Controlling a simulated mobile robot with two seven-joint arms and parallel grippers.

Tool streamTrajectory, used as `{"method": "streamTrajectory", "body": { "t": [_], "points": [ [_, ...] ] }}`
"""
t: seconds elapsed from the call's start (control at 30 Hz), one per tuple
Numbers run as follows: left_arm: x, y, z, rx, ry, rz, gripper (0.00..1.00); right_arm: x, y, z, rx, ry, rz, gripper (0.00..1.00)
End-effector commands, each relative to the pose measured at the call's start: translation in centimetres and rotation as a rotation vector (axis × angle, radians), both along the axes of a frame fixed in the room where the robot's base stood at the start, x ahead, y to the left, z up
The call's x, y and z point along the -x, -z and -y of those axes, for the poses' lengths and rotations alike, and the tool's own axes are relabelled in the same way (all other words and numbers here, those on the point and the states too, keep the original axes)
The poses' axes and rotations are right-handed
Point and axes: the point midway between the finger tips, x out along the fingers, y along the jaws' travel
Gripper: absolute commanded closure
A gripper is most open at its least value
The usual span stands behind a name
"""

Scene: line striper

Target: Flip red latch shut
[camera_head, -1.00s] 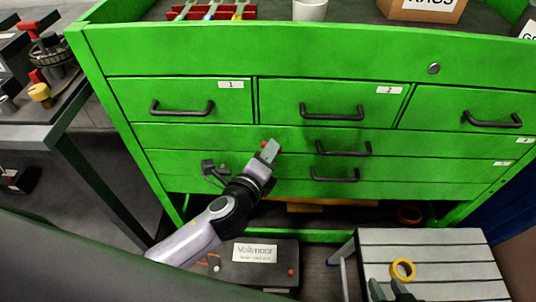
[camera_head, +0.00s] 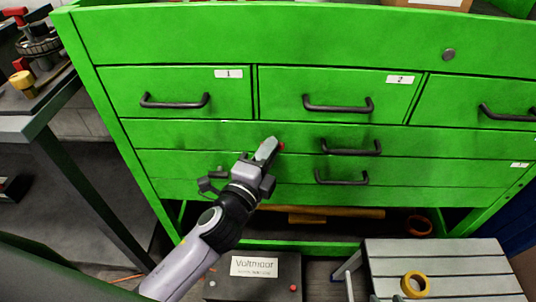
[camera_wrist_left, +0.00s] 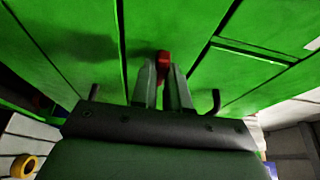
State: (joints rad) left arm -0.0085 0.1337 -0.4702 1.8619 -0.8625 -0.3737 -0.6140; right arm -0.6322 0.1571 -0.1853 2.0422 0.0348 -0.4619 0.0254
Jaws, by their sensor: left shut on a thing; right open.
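The small red latch (camera_head: 281,146) is on the green cabinet's front, near the seam above the lower drawers. In the left wrist view the red latch (camera_wrist_left: 163,57) shows between my fingertips. My left gripper (camera_head: 268,149) reaches up to the cabinet front and is shut on the latch. The fingers hide part of the latch, so its exact angle is hard to tell. My right gripper (camera_head: 386,298) barely shows at the bottom edge of the head view, open and away from the cabinet.
Dark drawer handles (camera_head: 351,147) stick out to the right of the latch. A Voltmaar box (camera_head: 254,288) sits low in front. A grey slatted stool (camera_head: 450,262) with a yellow ring (camera_head: 415,285) stands at the lower right. A workbench (camera_head: 24,122) is at the left.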

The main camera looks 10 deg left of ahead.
Motion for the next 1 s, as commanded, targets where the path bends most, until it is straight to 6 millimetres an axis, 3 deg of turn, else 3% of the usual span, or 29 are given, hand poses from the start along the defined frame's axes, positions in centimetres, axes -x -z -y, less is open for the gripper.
{"method": "streamTrajectory", "body": {
  "t": [0.27,0.3,0.37,0.4,0.77,1.0],
  "points": [
    [0.0,0.1,0.0,0.006,-0.001,-0.003,1.00,0.0,0.0,0.0,-0.003,0.004,-0.001,0.57],
    [0.0,0.1,0.0,0.006,0.000,-0.003,0.82,0.1,0.0,0.0,-0.004,0.004,-0.002,0.57],
    [0.0,0.1,0.0,0.006,0.000,-0.003,0.62,0.1,0.1,-0.1,-0.004,0.005,-0.003,0.57],
    [0.0,0.1,0.0,0.005,0.000,-0.003,0.60,0.2,0.1,-0.1,-0.005,0.005,-0.004,0.57],
    [0.5,0.0,-0.1,0.003,0.000,-0.002,0.60,0.3,0.1,-0.1,-0.006,0.007,-0.008,0.57],
    [3.4,0.2,-0.6,0.004,0.001,-0.005,0.60,0.3,0.1,-0.1,-0.005,0.006,-0.008,0.57]
  ]
}}
